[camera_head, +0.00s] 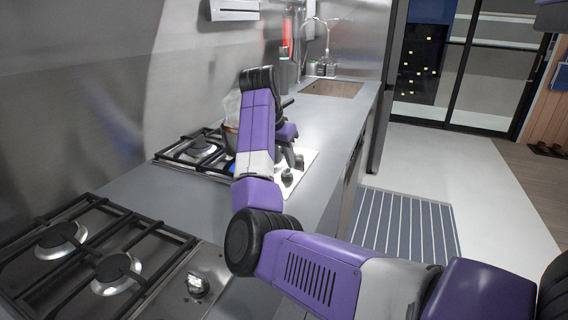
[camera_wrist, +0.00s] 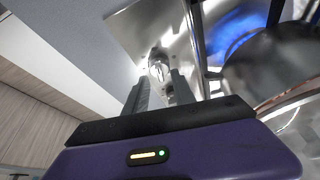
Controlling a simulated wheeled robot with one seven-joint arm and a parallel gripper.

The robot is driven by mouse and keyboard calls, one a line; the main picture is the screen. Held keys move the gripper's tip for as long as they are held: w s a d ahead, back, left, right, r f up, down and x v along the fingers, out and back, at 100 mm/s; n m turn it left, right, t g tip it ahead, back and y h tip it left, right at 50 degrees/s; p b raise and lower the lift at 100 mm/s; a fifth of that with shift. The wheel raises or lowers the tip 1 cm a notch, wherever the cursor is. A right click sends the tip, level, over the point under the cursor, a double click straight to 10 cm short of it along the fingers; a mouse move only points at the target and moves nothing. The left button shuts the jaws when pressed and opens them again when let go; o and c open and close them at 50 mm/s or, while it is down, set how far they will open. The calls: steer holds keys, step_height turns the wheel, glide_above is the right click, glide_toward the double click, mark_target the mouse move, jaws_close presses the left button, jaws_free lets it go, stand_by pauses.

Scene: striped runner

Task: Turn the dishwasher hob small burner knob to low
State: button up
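A small shiny knob (camera_wrist: 159,66) stands on the steel hob panel in the wrist view. My gripper (camera_wrist: 160,82) is open, with one finger on each side of the line to the knob. The knob shows in the gap at the fingertips; I cannot tell whether they touch it. In the head view my gripper (camera_head: 291,160) points down over the right edge of the far hob (camera_head: 306,158). My arm hides much of that hob, and its knobs are hard to make out there.
A near hob (camera_head: 215,265) with black grates and a silver knob (camera_head: 197,284) sits at the lower left. A pot (camera_wrist: 275,60) stands close beside my gripper in the wrist view. A sink (camera_head: 332,89) lies farther along the counter. A striped runner (camera_head: 405,222) covers the floor.

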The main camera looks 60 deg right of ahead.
mark_target(287, 170)
steer(key=shift+x, duration=1.1)
